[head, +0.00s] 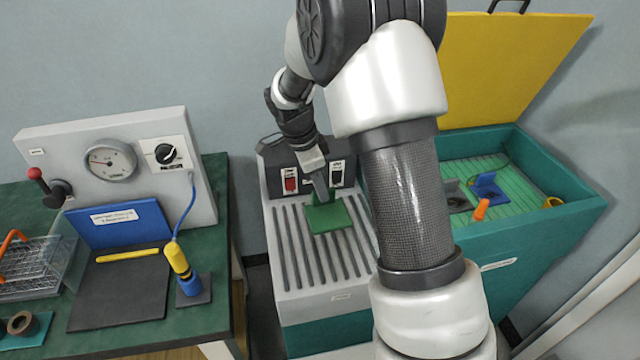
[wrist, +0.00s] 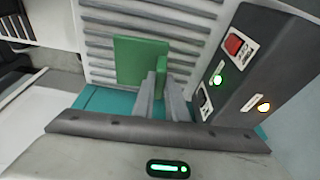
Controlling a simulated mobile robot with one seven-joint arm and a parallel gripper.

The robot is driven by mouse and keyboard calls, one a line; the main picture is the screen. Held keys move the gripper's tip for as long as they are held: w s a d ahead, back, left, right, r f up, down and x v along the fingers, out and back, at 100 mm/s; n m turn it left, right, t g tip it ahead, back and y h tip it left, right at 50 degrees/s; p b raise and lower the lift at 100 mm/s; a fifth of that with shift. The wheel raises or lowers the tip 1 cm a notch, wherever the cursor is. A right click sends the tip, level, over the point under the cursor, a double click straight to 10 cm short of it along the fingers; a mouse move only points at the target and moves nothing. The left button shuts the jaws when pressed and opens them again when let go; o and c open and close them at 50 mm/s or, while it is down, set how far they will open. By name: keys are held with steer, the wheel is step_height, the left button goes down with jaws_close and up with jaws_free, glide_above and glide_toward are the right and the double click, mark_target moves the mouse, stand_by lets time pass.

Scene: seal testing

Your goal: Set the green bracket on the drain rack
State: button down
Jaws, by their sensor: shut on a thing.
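The green bracket (head: 328,217) is at the back part of the ribbed drain rack (head: 292,275) in the head view. It lies flat on or just over the dark ribs; I cannot tell whether it fully touches them. In the wrist view the bracket (wrist: 138,60) shows a flat square plate with a short upright flange on its right. My gripper (head: 321,193) comes down from above and is shut on that flange. Its fingers also show in the wrist view (wrist: 163,84), with the flange between their tips. The rack (wrist: 190,40) spreads around the bracket there.
A control box (head: 341,173) with a red switch stands behind the rack. To the right is an open teal tank (head: 560,200) with a raised yellow lid (head: 510,70), holding a blue bracket and orange pieces. A green bench with a gauge panel (head: 110,160) is left. The rack's front is clear.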

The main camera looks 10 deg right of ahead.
mark_target(319, 204)
steer(key=shift+w+f+m, duration=0.1)
steer(key=shift+f+m, duration=0.2)
steer(key=shift+m, duration=0.1)
steer(key=shift+a+b+x, duration=0.25)
steer(key=shift+b+x, duration=0.25)
steer(key=shift+x, duration=0.45)
steer(key=shift+a+b+x, duration=0.2)
steer(key=shift+b+x, duration=0.25)
steer(key=shift+x, duration=0.5)
steer(key=shift+f, duration=0.1)
steer(key=shift+b+x, duration=0.8)
steer(key=shift+b, duration=0.2)
steer(key=shift+a, duration=0.25)
steer(key=c, duration=1.7)
jaws_free()
steer(key=shift+f, duration=0.1)
